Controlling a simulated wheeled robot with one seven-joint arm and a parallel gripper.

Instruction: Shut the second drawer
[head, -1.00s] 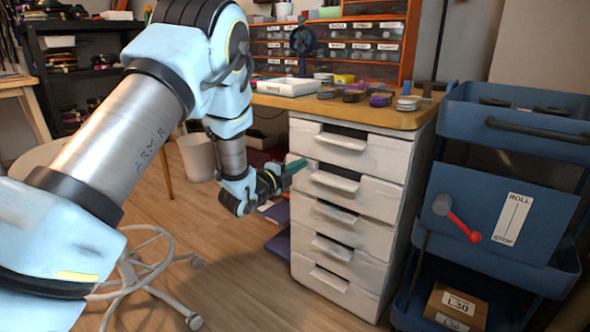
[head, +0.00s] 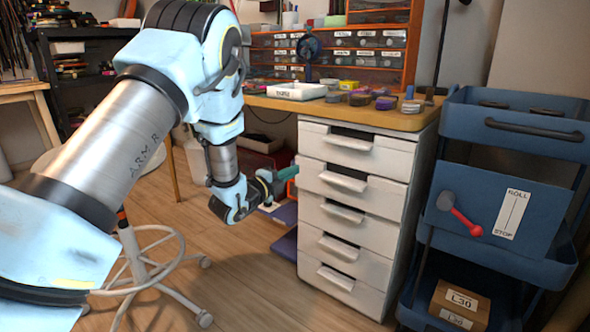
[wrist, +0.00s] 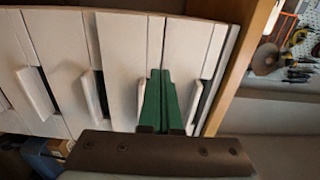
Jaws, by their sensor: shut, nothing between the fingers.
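The white drawer unit (head: 397,237) stands under the wooden worktop, with several drawers stacked. The second drawer (head: 385,198) from the top has a white pull handle (head: 343,181). Its front looks nearly in line with its neighbours; I cannot tell whether a small gap is left. My gripper (head: 288,173) is at the left edge of the unit, level with the second drawer, its green fingers together and empty. In the wrist view the closed fingers (wrist: 160,80) point at the drawer fronts, beside the second drawer's handle (wrist: 140,100). Contact cannot be made out.
A blue cart (head: 500,200) with a red-handled lever (head: 466,222) stands close on the right. A white stool (head: 150,265) stands below my arm at left. Floor before the drawers is clear.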

